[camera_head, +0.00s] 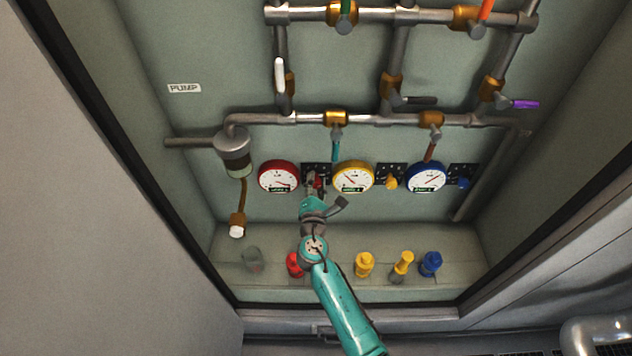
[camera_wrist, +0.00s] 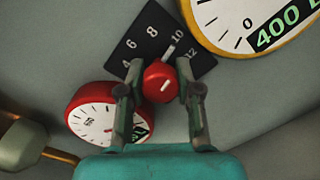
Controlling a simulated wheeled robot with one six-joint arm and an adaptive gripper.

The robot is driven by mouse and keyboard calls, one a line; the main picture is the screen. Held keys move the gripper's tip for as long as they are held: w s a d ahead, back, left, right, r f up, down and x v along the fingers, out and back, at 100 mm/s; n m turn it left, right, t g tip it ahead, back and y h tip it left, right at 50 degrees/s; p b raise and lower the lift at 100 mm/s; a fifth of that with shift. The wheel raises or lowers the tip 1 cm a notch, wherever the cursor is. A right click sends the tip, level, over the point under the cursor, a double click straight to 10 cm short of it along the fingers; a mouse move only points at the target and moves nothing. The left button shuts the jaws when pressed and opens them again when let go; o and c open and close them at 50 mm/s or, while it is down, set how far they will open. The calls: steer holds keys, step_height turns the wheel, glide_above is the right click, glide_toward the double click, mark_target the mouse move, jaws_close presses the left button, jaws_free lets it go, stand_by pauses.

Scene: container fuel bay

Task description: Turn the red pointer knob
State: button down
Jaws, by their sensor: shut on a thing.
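The red pointer knob (camera_wrist: 160,84) sits on a black plate (camera_wrist: 147,38) numbered 4 to 12. A white line marks its face, and a white tick shows on the plate near 10. My gripper (camera_wrist: 158,75) has one finger on each side of the knob and is shut on it. In the head view my gripper (camera_head: 315,188) reaches the panel between the red-rimmed gauge (camera_head: 278,177) and the yellow-rimmed gauge (camera_head: 353,177). My fingers partly hide the knob and its plate there.
A yellow knob (camera_head: 391,183) and a blue knob (camera_head: 463,183) sit on plates to the right, with a blue-rimmed gauge (camera_head: 427,177) between them. Pipes with valve handles run above. Several coloured caps, including a yellow one (camera_head: 363,264), stand on the ledge below.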

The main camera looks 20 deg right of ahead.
steer(key=c, duration=0.8)
jaws_free()
steer(key=shift+o, duration=0.2)
steer(key=v, duration=1.2)
steer(key=shift+r, duration=0.15)
